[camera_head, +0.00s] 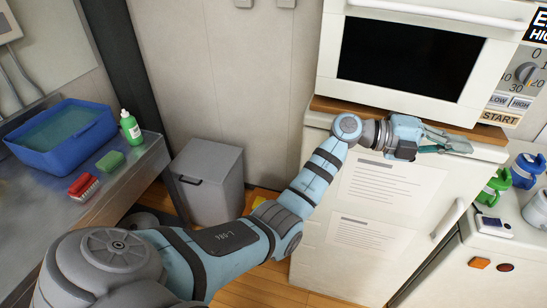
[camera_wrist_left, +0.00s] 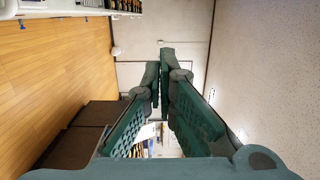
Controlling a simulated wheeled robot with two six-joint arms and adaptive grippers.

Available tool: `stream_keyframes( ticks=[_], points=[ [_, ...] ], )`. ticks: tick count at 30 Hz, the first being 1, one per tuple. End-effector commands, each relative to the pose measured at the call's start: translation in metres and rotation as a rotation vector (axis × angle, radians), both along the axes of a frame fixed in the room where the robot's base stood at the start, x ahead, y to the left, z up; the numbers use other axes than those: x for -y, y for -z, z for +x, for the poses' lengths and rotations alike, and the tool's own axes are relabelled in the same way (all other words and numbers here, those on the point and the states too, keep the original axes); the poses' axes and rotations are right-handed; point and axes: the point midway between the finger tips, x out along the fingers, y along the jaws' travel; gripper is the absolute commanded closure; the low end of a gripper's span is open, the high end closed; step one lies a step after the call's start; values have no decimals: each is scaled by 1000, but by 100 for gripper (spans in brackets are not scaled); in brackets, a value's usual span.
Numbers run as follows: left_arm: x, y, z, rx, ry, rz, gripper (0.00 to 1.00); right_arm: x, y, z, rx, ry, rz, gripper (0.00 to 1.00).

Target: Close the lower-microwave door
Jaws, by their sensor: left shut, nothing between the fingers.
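The white microwave door (camera_head: 335,55) with a dark window (camera_head: 410,57) is at the top right of the head view. Its long handle bar (camera_head: 440,14) runs along the top edge. The door looks upright and close to its body, but I cannot tell whether it is fully closed. My left gripper (camera_head: 468,147) is just below the door's lower edge, in front of the white cabinet's top. Its fingers are together and empty; they also show in the left wrist view (camera_wrist_left: 166,55). My right gripper is not in view.
A control panel (camera_head: 515,95) is right of the door. The white cabinet (camera_head: 335,250) below has papers and a handle. Green and blue items (camera_head: 525,170) stand at the right. A grey bin (camera_head: 210,180) stands on the floor. A blue tub (camera_head: 60,150) sits on the left counter.

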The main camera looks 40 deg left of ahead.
Motion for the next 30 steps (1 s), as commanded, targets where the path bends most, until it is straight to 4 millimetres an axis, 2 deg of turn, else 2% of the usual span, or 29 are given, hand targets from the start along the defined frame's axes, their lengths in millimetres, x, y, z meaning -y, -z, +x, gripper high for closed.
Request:
stream_keyframes(
  ticks=[6, 12, 18, 30],
  points=[
    [4, 1, 53, 0, -142, 1, 100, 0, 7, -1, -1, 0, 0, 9],
    [-2, 2, 85, -1, -239, -1, 100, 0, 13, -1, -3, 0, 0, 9],
    [-7, 1, 100, 0, -285, -1, 100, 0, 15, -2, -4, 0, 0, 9],
    [-9, 0, 104, 2, -298, -1, 100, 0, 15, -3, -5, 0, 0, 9]
  ],
)
